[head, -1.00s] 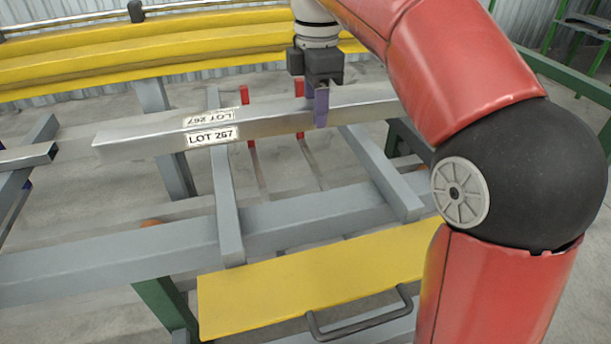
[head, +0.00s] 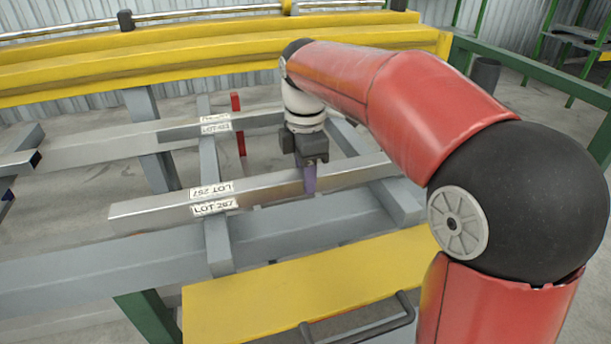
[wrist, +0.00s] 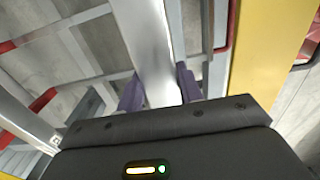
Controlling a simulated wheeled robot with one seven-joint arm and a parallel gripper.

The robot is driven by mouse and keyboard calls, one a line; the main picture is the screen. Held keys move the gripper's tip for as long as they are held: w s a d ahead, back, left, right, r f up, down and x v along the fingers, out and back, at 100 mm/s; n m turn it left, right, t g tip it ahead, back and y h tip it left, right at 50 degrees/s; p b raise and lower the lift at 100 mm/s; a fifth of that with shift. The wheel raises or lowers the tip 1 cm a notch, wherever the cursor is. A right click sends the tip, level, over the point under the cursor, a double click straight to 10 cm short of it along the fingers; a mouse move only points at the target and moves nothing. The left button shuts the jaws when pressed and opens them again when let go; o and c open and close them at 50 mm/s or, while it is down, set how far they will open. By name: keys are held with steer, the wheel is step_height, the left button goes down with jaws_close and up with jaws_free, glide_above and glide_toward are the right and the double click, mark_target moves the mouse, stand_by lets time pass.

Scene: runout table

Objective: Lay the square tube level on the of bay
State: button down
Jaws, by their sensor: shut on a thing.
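The silver square tube (head: 258,190) has LOT 267 labels near its left end. In the head view it runs left to right above or on the grey cross bars near the front of the runout table (head: 120,258); I cannot tell whether it touches them. It looks about level. My gripper (head: 310,183) is shut on it right of its middle, from above, with purple fingers. In the wrist view the tube (wrist: 155,60) runs between the two fingers (wrist: 160,88). The far side of the tube is partly hidden by my gripper.
Another labelled silver tube (head: 170,135) lies behind, on the same cross bars. A red upright post (head: 238,125) stands near it. Thick yellow rails (head: 190,58) run along the back. A yellow panel with a dark handle (head: 270,300) is at the front. Short bar ends (head: 18,160) stick in at left.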

steer(key=shift+f, duration=0.45)
steer(key=c, duration=0.9)
jaws_free()
step_height(320, 180, up, 13)
steer(key=p, duration=0.3)
steer(key=s+d+f+m+t, duration=0.2)
steer(key=s+d+f+m, duration=0.2)
steer(key=s+m, duration=0.2)
steer(key=s+d+f+m+t, duration=0.1)
steer(key=s+d+f+m, duration=0.3)
steer(key=s+m, duration=0.3)
steer(key=s+d+f+m+t, duration=0.2)
steer(key=s+d+f+m, duration=0.3)
steer(key=s+m, duration=0.2)
steer(key=shift+s+d+f+m+t, duration=0.1)
steer(key=shift+d+m+t, duration=0.25)
steer(key=shift+m, duration=0.25)
